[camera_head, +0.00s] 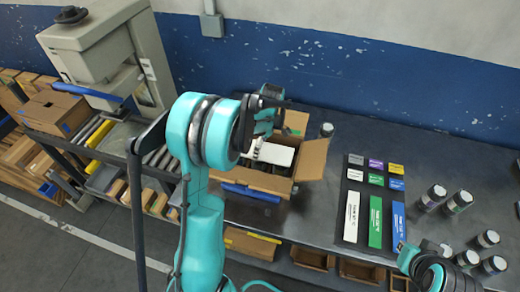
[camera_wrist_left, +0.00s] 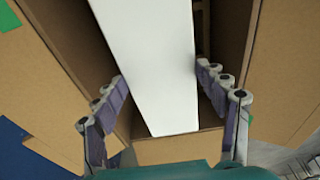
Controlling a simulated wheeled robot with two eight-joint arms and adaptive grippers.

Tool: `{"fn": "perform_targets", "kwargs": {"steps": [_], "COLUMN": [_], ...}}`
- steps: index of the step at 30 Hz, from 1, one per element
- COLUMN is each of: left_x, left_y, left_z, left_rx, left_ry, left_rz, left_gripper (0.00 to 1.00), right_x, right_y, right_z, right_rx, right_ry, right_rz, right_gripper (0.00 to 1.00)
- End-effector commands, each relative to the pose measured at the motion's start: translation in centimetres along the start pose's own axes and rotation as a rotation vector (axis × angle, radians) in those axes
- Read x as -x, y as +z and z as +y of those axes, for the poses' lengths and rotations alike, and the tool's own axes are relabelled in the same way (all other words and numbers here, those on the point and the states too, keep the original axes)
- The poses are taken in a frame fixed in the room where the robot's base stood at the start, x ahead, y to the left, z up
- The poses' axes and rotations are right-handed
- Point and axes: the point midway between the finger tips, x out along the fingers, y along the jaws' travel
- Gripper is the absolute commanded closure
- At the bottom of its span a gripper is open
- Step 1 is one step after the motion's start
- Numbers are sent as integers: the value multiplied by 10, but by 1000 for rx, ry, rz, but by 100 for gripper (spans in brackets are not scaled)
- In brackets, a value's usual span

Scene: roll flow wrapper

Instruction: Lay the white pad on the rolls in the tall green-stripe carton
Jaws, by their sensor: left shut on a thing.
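The white pad (camera_head: 275,153) is a flat white slab at the mouth of the open cardboard carton (camera_head: 312,160). In the left wrist view the pad (camera_wrist_left: 155,65) runs between the carton walls (camera_wrist_left: 180,150), its edges against both fingers of my left gripper (camera_wrist_left: 162,78), which is shut on it. A green mark (camera_wrist_left: 8,18) shows on a carton flap. In the head view my left arm partly hides the carton, and the fingertips are not clear. The rolls cannot be made out under the pad. My right gripper (camera_head: 405,256) is at the lower right, its fingers unclear.
A black board (camera_head: 353,174) with coloured cards lies right of the carton. A grey machine (camera_head: 105,50) stands at the left.

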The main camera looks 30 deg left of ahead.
Motion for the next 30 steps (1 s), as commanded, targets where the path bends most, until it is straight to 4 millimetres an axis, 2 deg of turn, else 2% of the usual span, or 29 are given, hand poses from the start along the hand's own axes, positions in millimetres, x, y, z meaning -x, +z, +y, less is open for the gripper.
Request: {"fn": "perform_targets", "kwargs": {"steps": [2,13,14,15,16,26,30], "left_x": [-11,-15,-14,-14,-14,-12,0], "left_y": [2,3,2,2,2,2,2], "left_z": [0,0,0,0,0,0,0], "left_rx": [0,0,0,0,0,0,-1], "left_ry": [0,0,0,0,0,0,0], "left_rz": [0,0,0,0,0,0,0], "left_gripper": [43,43,22,12,7,7,7], "right_x": [-4,-6,-6,-5,-5,-4,0], "right_y": [3,4,4,4,4,3,0], "right_z": [0,0,0,0,0,0,0], "right_rx": [0,0,0,0,0,0,0], "right_ry": [0,0,0,0,0,0,0], "right_rz": [0,0,0,0,0,0,0], "right_gripper": [100,100,100,100,100,100,100]}}
